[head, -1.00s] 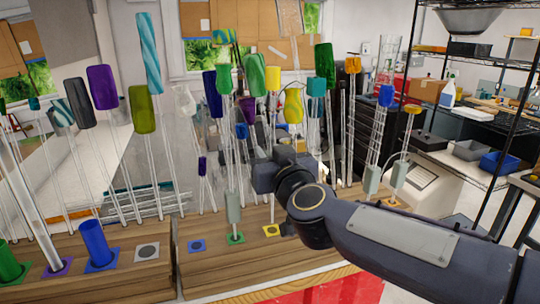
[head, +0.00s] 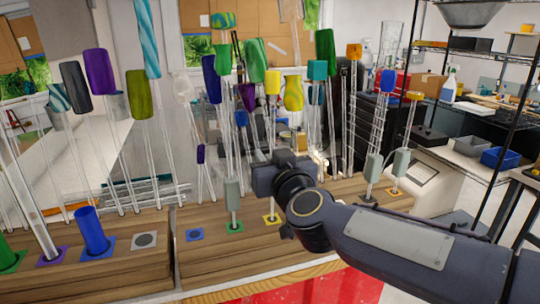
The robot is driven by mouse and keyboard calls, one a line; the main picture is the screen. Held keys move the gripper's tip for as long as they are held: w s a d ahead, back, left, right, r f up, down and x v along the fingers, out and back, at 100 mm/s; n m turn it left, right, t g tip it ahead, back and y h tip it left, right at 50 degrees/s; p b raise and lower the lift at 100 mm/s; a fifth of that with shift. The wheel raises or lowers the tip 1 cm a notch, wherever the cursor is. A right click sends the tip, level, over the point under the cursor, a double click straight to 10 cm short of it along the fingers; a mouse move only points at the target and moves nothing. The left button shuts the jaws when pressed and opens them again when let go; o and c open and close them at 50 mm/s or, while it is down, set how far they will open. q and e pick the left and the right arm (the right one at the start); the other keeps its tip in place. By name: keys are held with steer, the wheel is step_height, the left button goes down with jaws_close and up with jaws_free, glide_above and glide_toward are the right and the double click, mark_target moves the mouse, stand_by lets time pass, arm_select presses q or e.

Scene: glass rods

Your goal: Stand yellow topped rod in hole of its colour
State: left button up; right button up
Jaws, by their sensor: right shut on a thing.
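A rod with a small yellow top (head: 272,82) stands roughly upright in the head view, its thin clear shaft running down to my right gripper (head: 268,178). The right gripper is shut on this rod; its fingers are mostly hidden behind my wrist. Below it, a yellow-marked hole (head: 271,219) lies in the wooden board, under the rod. Whether the rod's lower end is inside the hole is too small to tell. My left gripper is not in view.
A larger yellow bulb-shaped top (head: 293,92) is close behind on the right. Many other tall rods crowd around, including one in the green-marked hole (head: 235,227). A blue-marked hole (head: 194,235) is free to the left. A wide blue tube (head: 93,232) stands further left.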

steer(key=shift+f+b, duration=0.95)
steer(key=shift+f, duration=0.85)
steer(key=o, duration=1.1)
steer(key=v, duration=0.7)
steer(key=s+d+f+m+g+h, duration=0.1)
steer(key=s+d+f+m+g, duration=0.1)
steer(key=s+d+f+g, duration=0.3)
steer(key=s+d+f+m+g, duration=0.3)
steer(key=s+d+f+g, duration=0.3)
steer(key=s+d+f, duration=0.7)
steer(key=s+f, duration=0.5)
steer(key=s, duration=0.1)
steer(key=shift+d+f+g+h, duration=0.3)
steer(key=shift+h, duration=0.1)
